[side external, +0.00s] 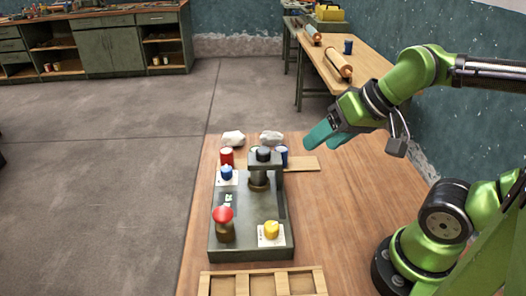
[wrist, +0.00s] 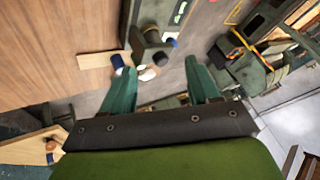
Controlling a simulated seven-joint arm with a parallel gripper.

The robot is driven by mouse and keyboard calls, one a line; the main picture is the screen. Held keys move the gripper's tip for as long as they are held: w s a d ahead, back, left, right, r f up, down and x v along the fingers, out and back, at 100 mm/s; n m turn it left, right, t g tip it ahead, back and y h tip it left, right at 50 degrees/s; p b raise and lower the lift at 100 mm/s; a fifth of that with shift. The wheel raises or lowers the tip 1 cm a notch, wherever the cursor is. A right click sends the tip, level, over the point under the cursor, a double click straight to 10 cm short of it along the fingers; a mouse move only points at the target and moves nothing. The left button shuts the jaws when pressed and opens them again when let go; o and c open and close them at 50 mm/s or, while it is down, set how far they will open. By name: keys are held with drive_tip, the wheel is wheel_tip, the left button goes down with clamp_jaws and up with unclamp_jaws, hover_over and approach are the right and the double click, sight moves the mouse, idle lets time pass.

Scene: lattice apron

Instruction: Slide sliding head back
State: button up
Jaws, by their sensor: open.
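The sliding head (side external: 264,169) is a dark grey-green block with a black knob (side external: 263,154) on top. It stands toward the far end of a flat grey-green machine base (side external: 250,246) on the wooden table. My gripper (side external: 318,145), with teal fingers, is in the air to the right of the head, apart from it. In the wrist view my gripper (wrist: 161,66) shows two spread fingers with nothing between them. Part of the machine (wrist: 152,15) shows beyond the fingertips there, seen at a slant.
The base carries a red mushroom knob (side external: 223,214), a yellow knob (side external: 271,230) and a blue knob (side external: 226,172). A wooden tray (side external: 262,270) lies in front.

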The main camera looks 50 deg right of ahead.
drive_tip(key=shift+o, duration=0.5)
drive_tip(key=m+g, duration=0.6)
drive_tip(key=m, duration=0.3)
approach(263, 150)
drive_tip(key=d+r, duration=0.3)
drive_tip(key=d, duration=0.3)
wheel_tip(263, 150, up, 4)
drive_tip(key=w+m+g+y, duration=0.1)
drive_tip(key=m+y, duration=0.2)
drive_tip(key=m, duration=0.2)
drive_tip(key=shift+h, duration=0.3)
drive_tip(key=x, duration=1.7)
drive_tip(key=shift+a+r, duration=0.1)
drive_tip(key=shift+a, duration=0.25)
drive_tip(key=shift+c, duration=0.2)
drive_tip(key=shift+s, duration=0.1)
clamp_jaws()
